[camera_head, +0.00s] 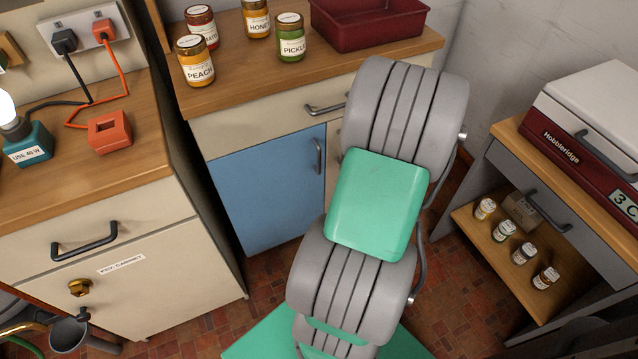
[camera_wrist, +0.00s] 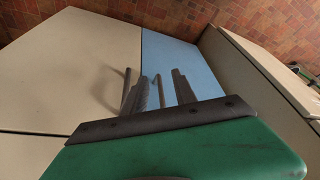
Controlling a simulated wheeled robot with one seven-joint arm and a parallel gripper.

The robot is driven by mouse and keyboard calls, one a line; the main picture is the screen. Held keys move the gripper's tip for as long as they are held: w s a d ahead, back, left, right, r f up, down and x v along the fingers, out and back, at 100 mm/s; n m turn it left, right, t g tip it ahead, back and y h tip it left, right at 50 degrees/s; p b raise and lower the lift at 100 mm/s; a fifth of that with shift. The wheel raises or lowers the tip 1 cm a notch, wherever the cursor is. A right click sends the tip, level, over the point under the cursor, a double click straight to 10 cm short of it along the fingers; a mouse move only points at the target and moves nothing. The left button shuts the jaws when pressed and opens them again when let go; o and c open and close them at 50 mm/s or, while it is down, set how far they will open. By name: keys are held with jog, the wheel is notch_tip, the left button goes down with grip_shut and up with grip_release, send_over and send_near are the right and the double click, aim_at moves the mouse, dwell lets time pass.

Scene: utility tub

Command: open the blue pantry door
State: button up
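The blue pantry door (camera_head: 265,190) is in the counter front at mid-left of the head view and looks shut, flush with the front. Its grey upright bar handle (camera_head: 318,157) is near its upper right edge. The blue door also shows in the wrist view (camera_wrist: 178,60). My gripper (camera_wrist: 161,77) is in front of it with two dark fingers apart. The door's handle (camera_wrist: 158,92) appears between the fingers in the picture; I cannot tell whether they touch it. My grey and green arm hides my gripper in the head view.
A cream door with its own handle (camera_wrist: 126,86) is beside the blue door. A drawer handle (camera_head: 326,108) is above. The key cabinet (camera_head: 120,265) stands close on the left, a shelf unit (camera_head: 478,215) on the right. Tiled floor (camera_head: 215,325) lies in front.

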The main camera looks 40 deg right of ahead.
aim_at(320, 155)
notch_tip(320, 155, down, 4)
jog(key=s+d, duration=0.2)
jog(key=w+a, duration=0.1)
jog(key=w, duration=0.3)
jog(key=w+a+f+b, duration=0.1)
jog(key=w, duration=0.3)
jog(key=w+a+b, duration=0.1)
jog(key=w, duration=0.3)
jog(key=shift+a+f, duration=0.3)
jog(key=shift+a, duration=0.1)
jog(key=shift+w+f, duration=0.2)
jog(key=shift+f, duration=0.25)
jog(key=shift+c, duration=0.3)
grip_shut()
